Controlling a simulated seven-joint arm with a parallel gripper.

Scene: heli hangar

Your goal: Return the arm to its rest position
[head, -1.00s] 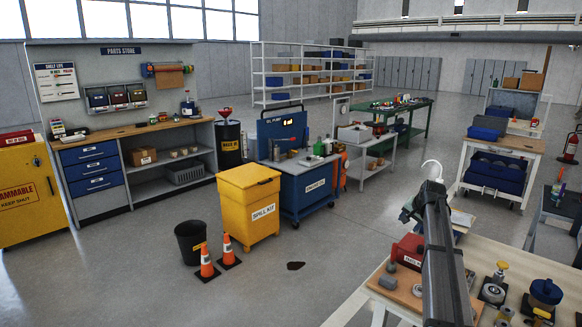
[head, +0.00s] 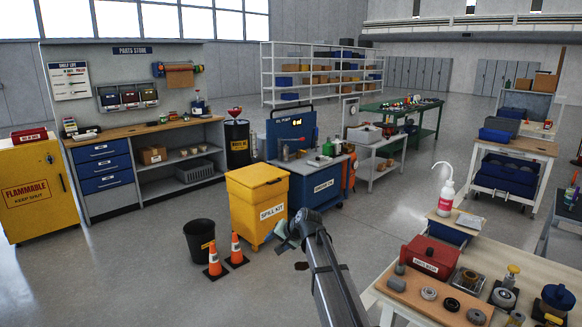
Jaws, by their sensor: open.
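My arm (head: 335,280) reaches up from the bottom middle of the head view, over open floor left of the front workbench. My gripper (head: 283,238) is at its far end, in front of the yellow spill kit bin (head: 258,205) in the picture. It is small and partly hidden by the arm's end. It appears open, and no held object shows. Whether it touches the bin cannot be told.
Two orange cones (head: 236,250) and a black bucket (head: 200,240) stand left.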

